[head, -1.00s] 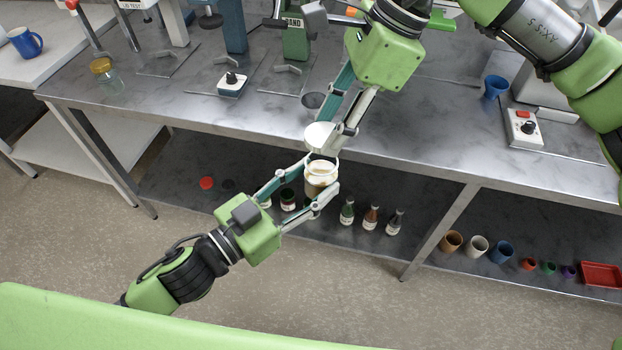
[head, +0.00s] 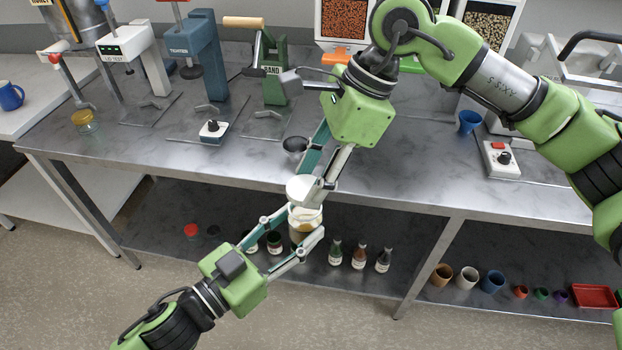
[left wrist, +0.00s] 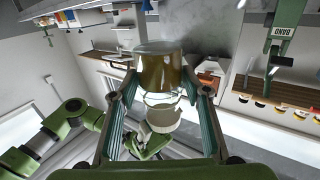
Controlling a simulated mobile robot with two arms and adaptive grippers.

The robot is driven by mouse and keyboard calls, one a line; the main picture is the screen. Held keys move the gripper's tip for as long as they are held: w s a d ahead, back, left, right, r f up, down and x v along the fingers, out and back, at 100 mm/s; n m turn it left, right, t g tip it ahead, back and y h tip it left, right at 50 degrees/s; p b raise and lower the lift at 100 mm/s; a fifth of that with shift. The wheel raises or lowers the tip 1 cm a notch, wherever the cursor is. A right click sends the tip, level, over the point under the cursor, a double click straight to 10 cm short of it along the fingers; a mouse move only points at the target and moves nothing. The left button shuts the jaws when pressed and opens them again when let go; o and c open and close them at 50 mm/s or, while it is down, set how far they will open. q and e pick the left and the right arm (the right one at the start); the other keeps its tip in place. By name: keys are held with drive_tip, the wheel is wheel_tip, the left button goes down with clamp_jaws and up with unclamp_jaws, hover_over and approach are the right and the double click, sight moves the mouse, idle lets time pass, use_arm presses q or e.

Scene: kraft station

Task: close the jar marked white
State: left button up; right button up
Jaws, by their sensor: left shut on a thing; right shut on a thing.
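A white lid (head: 300,187) is gripped by my right gripper (head: 314,190) just above the jar's mouth. The lid looks apart from the rim; exact alignment is hard to tell. In the left wrist view, the jar (left wrist: 158,72) shows amber contents between the fingers, with the white lid (left wrist: 163,118) beyond its mouth. I cannot read a marking on the jar.
The steel bench (head: 400,185) carries presses, a dark round dish (head: 295,145), a yellow-lidded jar (head: 85,122) and a blue cup (head: 468,122). The lower shelf holds several bottles (head: 359,256), cups (head: 467,278), a red lid (head: 192,231) and a red tray (head: 594,296).

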sight(305, 218)
drive_tip(key=shift+f, duration=0.85)
drive_tip(key=shift+f, duration=0.6)
